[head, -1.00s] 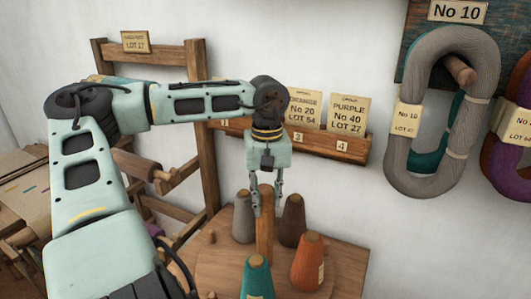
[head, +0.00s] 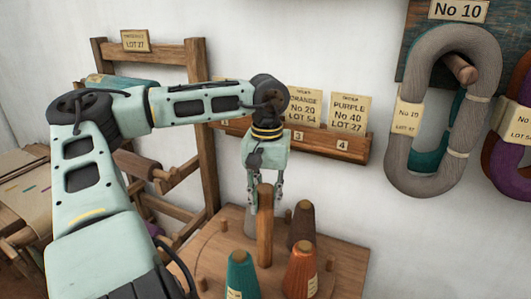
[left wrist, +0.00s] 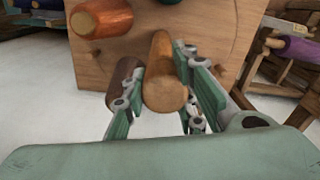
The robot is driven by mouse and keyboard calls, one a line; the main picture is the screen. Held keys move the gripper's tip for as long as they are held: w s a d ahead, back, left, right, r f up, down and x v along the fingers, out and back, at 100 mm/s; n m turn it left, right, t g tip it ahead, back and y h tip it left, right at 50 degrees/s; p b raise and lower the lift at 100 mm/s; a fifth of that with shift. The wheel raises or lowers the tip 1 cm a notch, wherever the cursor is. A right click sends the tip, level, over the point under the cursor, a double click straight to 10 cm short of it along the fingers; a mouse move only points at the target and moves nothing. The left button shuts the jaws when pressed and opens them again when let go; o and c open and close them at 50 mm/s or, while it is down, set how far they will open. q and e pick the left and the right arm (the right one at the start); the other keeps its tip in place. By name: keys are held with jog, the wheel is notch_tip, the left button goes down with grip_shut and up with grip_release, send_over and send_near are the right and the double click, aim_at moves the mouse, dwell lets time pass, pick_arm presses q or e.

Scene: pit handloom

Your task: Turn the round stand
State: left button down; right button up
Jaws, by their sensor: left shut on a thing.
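The round stand is a wooden disc (head: 215,255) with a tall wooden post (head: 265,225) in its middle. Teal (head: 240,275), orange (head: 300,270) and dark brown (head: 303,226) cones stand around the post. My left gripper (head: 265,202) reaches down from above, shut on the post's upper part, with a finger on either side. In the left wrist view the post (left wrist: 165,85) lies between my fingers, with the orange cone (left wrist: 110,20) and the brown cone (left wrist: 116,84) to its left. My right gripper is out of view.
A wooden rack (head: 325,145) with label cards is on the wall just behind the stand. A grey yarn hank (head: 400,155) hangs at the right. A wooden frame (head: 205,160) stands at the left, close to my arm.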

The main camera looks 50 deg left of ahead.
pick_arm(q)
jog(key=shift+w+r, duration=0.15)
jog(key=c, duration=1.7)
grip_release()
jog(key=shift+o, duration=0.8)
jog(key=shift+w+d, duration=0.1)
jog(key=shift+d, duration=0.1)
jog(key=shift+a, duration=0.1)
jog(key=shift+r, duration=0.15)
notch_tip(320, 180, up, 12)
jog(key=shift+f, duration=0.2)
